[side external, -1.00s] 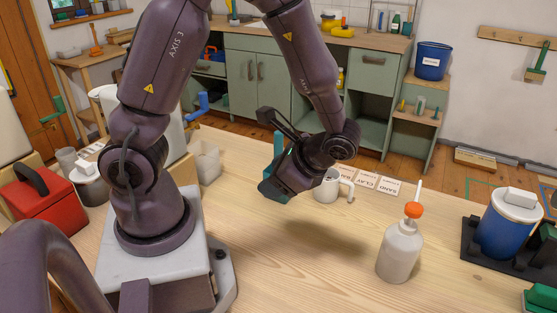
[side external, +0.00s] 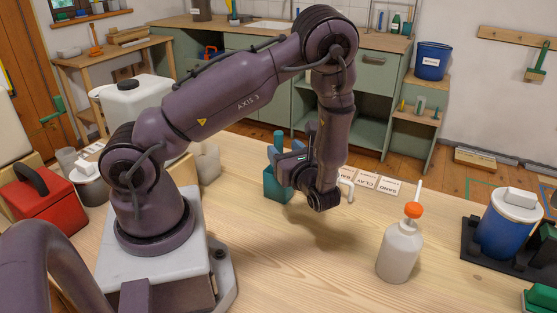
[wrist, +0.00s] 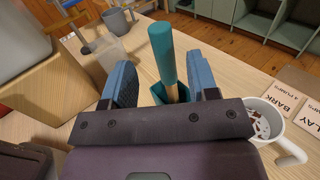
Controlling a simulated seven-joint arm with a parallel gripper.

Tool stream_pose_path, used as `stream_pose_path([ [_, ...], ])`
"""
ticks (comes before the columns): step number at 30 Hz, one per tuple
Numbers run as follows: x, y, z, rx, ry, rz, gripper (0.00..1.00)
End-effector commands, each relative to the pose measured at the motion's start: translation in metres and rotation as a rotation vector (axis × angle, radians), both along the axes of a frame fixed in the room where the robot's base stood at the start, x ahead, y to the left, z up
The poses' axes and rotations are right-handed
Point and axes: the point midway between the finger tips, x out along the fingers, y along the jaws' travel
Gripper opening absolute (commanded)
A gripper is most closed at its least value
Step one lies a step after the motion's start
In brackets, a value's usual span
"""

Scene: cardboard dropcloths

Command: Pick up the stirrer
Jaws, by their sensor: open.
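The stirrer (wrist: 163,50) has a thick teal handle and a pale wooden shaft. It stands in a teal holder (wrist: 157,92), which hides its lower end. In the side view the stirrer's handle (side external: 279,138) rises above the holder (side external: 274,186), partly behind my gripper (side external: 284,152). In the wrist view my gripper (wrist: 160,66) is open, with one blue finger on each side of the stirrer. I see gaps on both sides, and nothing is held.
A white mug (wrist: 277,134) with dark bits inside stands right of the holder. Label cards (side external: 374,182) lie beyond it. A clear container (wrist: 104,49) and grey mug (wrist: 119,20) are to the left. A pump bottle (side external: 399,253) stands front right; the bench between is clear.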

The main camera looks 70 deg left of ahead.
Motion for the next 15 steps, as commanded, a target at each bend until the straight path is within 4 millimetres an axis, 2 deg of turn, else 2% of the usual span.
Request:
stream_pose_path([
  [7, -0.003, 0.020, 0.001, 0.000, 0.000, 0.004, 0.54],
  [15, -0.004, 0.058, 0.003, 0.000, -0.001, 0.005, 0.54],
])
